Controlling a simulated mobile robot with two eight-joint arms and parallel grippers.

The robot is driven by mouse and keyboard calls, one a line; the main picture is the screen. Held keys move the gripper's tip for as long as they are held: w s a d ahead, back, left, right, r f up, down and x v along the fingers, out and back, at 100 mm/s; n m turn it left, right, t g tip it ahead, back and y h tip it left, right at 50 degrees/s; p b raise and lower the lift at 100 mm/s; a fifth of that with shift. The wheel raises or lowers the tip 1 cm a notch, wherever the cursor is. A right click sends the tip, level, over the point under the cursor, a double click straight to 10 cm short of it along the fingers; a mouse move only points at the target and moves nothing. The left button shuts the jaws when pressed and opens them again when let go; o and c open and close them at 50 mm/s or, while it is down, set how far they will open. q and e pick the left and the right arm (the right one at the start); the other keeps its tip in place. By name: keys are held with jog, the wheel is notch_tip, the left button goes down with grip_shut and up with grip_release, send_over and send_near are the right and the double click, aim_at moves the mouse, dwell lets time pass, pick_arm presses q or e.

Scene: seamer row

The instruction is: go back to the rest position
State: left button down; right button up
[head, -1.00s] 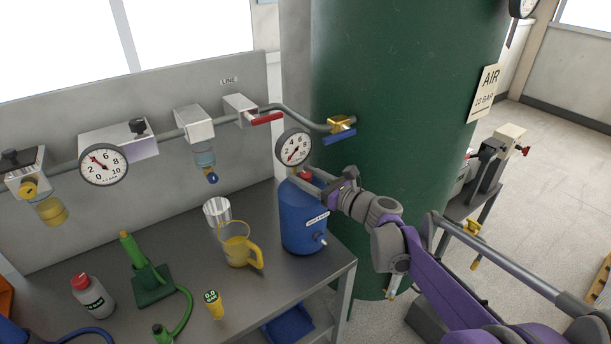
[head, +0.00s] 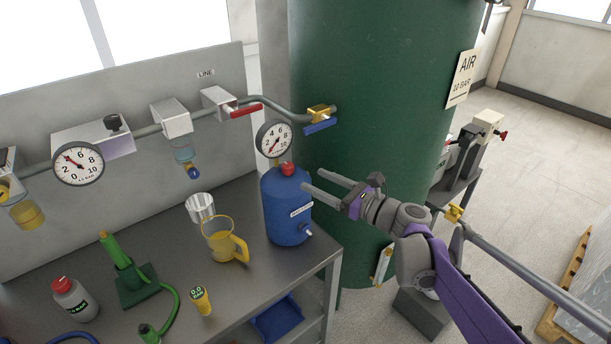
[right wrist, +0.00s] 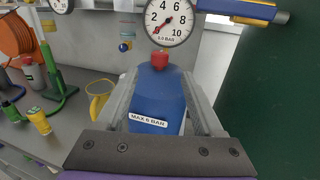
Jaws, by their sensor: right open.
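My right gripper (head: 314,182) reaches in from the right in the head view, level with the upper part of a blue canister (head: 287,222). Its two fingers are apart and point left. In the right wrist view the fingers (right wrist: 165,95) frame the blue canister (right wrist: 158,92) with its red cap and "MAX 6 BAR" label. The canister stands upright near the right end of the grey bench; whether the fingers touch it cannot be told. A round gauge (head: 274,139) sits above it. My left gripper is not in view.
A yellow jug (head: 222,240), a metal cup (head: 200,207), a green stand (head: 134,285), a yellow meter (head: 201,300) and a red-capped bottle (head: 74,298) stand on the bench (head: 170,262). A large green tank (head: 385,110) rises behind my right arm.

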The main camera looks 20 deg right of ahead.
jog(key=shift+s+d, duration=0.2)
jog(key=shift+s, duration=0.15)
jog(key=s+a+f+n+g+h+p, duration=0.25)
jog(key=s+a+f+n+g, duration=0.45)
jog(key=s+a+n, duration=0.4)
jog(key=s+d+f+n+g+h+p, duration=0.1)
jog(key=s+d+f+n+h, duration=0.1)
jog(key=s+n, duration=0.6)
jog(key=s+d+f+n+g+h+p, duration=0.1)
jog(key=s+d+f+n+h+p, duration=0.1)
jog(key=s+f+n+h, duration=0.3)
jog(key=shift+s+d+f+n+g, duration=0.3)
jog(key=shift+s+d+n, duration=0.5)
jog(key=shift+s+n, duration=1.35)
jog(key=shift+w+n+h, duration=0.25)
jog(key=shift+w+n, duration=0.2)
jog(key=shift+w, duration=0.05)
